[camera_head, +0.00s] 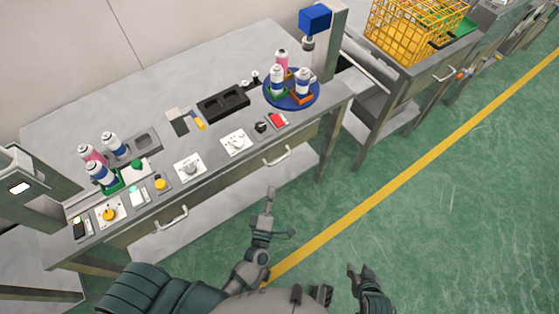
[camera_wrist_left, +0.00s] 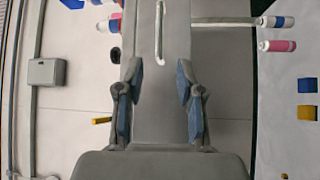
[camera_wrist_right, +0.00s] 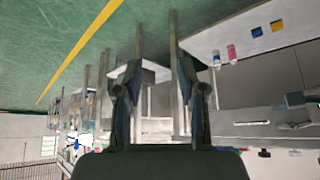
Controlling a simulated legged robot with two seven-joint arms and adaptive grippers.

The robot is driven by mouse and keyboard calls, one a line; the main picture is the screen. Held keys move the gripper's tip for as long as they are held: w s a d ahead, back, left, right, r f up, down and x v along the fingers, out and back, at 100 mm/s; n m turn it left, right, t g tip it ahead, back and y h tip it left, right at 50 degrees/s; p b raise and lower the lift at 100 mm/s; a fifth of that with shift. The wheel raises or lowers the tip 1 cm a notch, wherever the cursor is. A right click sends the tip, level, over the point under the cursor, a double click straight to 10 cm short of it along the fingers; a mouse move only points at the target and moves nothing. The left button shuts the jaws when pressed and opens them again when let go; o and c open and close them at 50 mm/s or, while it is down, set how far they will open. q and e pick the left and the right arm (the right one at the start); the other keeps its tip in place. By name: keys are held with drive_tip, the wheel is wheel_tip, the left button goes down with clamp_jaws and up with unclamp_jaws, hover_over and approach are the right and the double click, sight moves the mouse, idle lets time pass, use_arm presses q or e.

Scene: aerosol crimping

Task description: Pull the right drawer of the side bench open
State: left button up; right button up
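The side bench (camera_head: 100,140) has two drawers with pale bar handles. The right drawer's handle (camera_head: 278,157) is on the bench front below a red control, and the drawer looks shut. The left drawer's handle (camera_head: 172,220) is further left. My left gripper (camera_head: 269,193) is below the right handle in the head view, apart from it. In the left wrist view my left gripper (camera_wrist_left: 159,85) is open and empty, with a bar handle (camera_wrist_left: 161,32) ahead between its fingers. My right gripper (camera_head: 358,270) is over the floor; the right wrist view shows it open and empty (camera_wrist_right: 156,85).
Spray cans stand on a blue round plate (camera_head: 292,103) and at the bench's left end. Knobs and a black tray (camera_head: 223,104) are on the top. A yellow basket (camera_head: 415,28) stands on another bench. Green floor (camera_head: 440,210) with a yellow line is clear to the right.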

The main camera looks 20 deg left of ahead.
use_arm(q)
approach(279, 160)
drive_tip(key=w, duration=0.6)
drive_tip(key=w+a, duration=0.1)
drive_tip(key=w, duration=0.2)
drive_tip(key=shift+w+a+r+b, duration=0.1)
drive_tip(key=shift+a+r+b, duration=0.1)
drive_tip(key=shift+b, duration=0.1)
drive_tip(key=shift+w+a, duration=0.1)
drive_tip(key=shift+w, duration=0.3)
use_arm(e)
drive_tip(key=shift+w+a+r+t, duration=0.2)
drive_tip(key=shift+w+t, duration=0.15)
drive_tip(key=shift+w, duration=0.25)
drive_tip(key=shift+w+a+r+t, duration=0.15)
drive_tip(key=shift+w+t, duration=0.2)
drive_tip(key=shift+w, duration=0.25)
use_arm(q)
drive_tip(key=shift+c, duration=0.2)
use_arm(e)
drive_tip(key=shift+d, duration=0.15)
use_arm(q)
drive_tip(key=shift+d, duration=0.25)
clamp_jaws()
drive_tip(key=shift+a, duration=0.1)
use_arm(e)
drive_tip(key=shift+y, duration=0.3)
